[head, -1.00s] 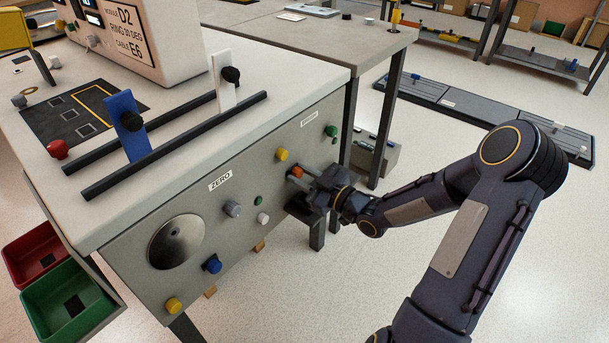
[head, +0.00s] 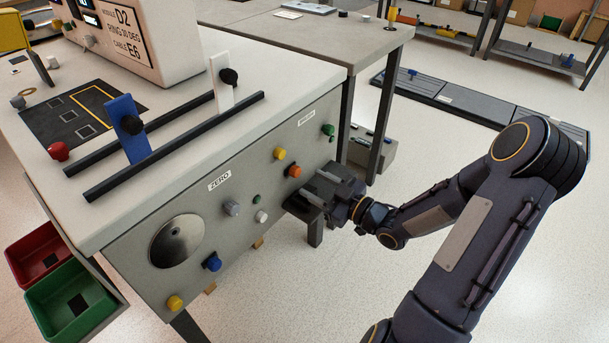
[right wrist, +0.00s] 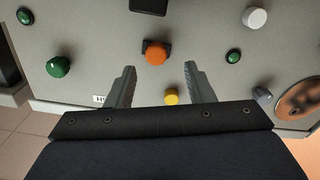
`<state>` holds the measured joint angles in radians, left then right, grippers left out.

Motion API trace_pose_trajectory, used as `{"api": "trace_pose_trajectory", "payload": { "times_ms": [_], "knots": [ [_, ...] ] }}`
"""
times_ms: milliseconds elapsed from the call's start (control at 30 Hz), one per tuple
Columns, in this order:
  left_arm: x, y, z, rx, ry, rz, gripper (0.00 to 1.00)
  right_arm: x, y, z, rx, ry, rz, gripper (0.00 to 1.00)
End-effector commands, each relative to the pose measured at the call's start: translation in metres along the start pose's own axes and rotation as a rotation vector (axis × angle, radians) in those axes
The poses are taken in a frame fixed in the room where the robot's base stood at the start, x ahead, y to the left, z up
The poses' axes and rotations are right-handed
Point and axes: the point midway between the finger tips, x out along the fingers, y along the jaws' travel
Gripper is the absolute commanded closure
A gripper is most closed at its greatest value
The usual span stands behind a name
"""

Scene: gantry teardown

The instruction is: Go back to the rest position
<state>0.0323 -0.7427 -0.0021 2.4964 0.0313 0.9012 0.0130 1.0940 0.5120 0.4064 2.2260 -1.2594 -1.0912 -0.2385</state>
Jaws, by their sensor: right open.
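My right gripper (head: 316,190) is open and empty, just off the grey front panel (head: 135,275) of the white-topped bench. In the head view it is a little below and to the right of an orange knob (head: 294,171). In the right wrist view the two fingers (right wrist: 156,84) are spread apart. The orange knob (right wrist: 155,54) shows beyond and between them, with a gap. My left gripper is not in the head view.
The panel also bears a yellow knob (head: 279,154), a green knob (head: 328,130), a blue knob (head: 212,263) and a round metal dish (head: 178,241). Red (head: 48,276) and green (head: 100,308) bins hang at the left.

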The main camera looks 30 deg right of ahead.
Motion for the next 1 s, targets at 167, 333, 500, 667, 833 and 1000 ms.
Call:
{"api": "trace_pose_trajectory", "payload": {
  "times_ms": [167, 333, 500, 667, 833, 1000],
  "knots": [
    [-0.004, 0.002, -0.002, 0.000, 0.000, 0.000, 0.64, -0.018, 0.000, 0.000, 0.001, 0.000, 0.001, 0.52],
    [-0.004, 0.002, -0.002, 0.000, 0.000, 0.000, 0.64, -0.021, -0.001, 0.000, 0.000, 0.001, -0.001, 0.52],
    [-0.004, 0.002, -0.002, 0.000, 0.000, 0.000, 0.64, -0.021, 0.000, 0.000, 0.000, 0.001, -0.001, 0.52],
    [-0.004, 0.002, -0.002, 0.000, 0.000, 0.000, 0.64, -0.021, 0.000, 0.000, 0.000, 0.001, -0.001, 0.52],
    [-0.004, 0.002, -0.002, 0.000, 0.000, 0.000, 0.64, -0.017, 0.001, -0.001, -0.012, -0.041, -0.001, 0.52],
    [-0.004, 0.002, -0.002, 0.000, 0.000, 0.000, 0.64, -0.009, 0.009, -0.004, -0.051, -0.313, 0.045, 0.52]
  ]
}}
